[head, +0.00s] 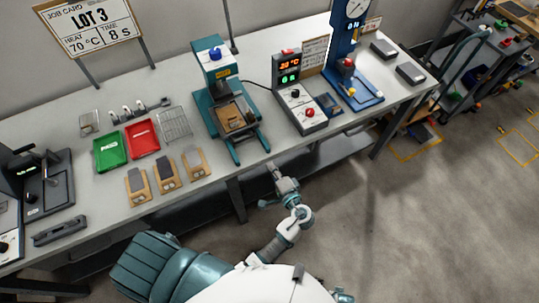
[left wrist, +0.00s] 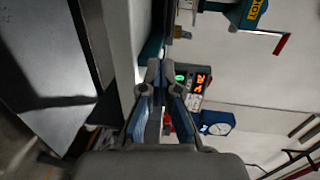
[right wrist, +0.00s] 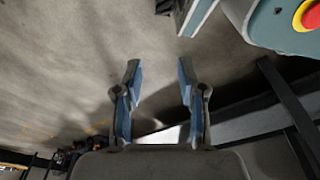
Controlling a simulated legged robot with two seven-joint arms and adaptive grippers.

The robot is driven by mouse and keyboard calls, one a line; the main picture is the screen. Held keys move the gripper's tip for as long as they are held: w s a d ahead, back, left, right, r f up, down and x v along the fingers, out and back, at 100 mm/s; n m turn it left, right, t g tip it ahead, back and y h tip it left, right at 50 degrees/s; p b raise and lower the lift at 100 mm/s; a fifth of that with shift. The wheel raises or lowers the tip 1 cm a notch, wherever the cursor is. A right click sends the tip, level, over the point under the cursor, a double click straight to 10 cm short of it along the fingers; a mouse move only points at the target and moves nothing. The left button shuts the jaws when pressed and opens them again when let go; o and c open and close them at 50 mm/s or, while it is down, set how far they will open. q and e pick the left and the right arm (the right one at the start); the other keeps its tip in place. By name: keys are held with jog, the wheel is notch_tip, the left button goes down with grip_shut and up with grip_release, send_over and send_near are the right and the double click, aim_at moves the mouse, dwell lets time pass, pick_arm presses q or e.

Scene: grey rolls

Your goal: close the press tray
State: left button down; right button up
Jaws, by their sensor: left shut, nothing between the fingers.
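The press (head: 213,68) is a teal and white machine with a blue knob, standing on the workbench in the head view. Its tray (head: 237,118) sits low at the front, between teal rails that reach toward the bench's front edge, with a brown piece on it. My left gripper (head: 273,170) is at the bench's front edge, right of the rail ends and apart from the tray. In the left wrist view the left gripper (left wrist: 160,72) has its fingertips together and empty. My right gripper (right wrist: 158,80) is open and empty in the right wrist view, above the floor.
A control box (head: 300,108) with a lit display stands right of the press, with a blue gauge stand (head: 345,62) beyond it. A wire rack (head: 174,124), a red tray (head: 142,138) and a green tray (head: 111,151) lie to the left. Clipboard-like boards lie in front of them.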

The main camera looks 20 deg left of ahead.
aim_at(257, 148)
pick_arm(q)
jog(key=x, duration=0.7)
jog(key=r+x, duration=0.1)
jog(key=x, duration=0.3)
jog(key=shift+w+a+f, duration=0.1)
jog(key=shift+w+a, duration=0.05)
jog(key=shift+w, duration=0.05)
jog(key=shift+w+a, duration=0.3)
jog(key=shift+a, duration=0.05)
jog(key=shift+d, duration=0.15)
pick_arm(e)
jog(key=shift+s+d+f, duration=0.15)
jog(key=shift+s+f, duration=0.5)
jog(key=shift+f, duration=0.1)
pick_arm(q)
jog(key=shift+d, duration=0.1)
pick_arm(e)
jog(key=shift+w, duration=0.2)
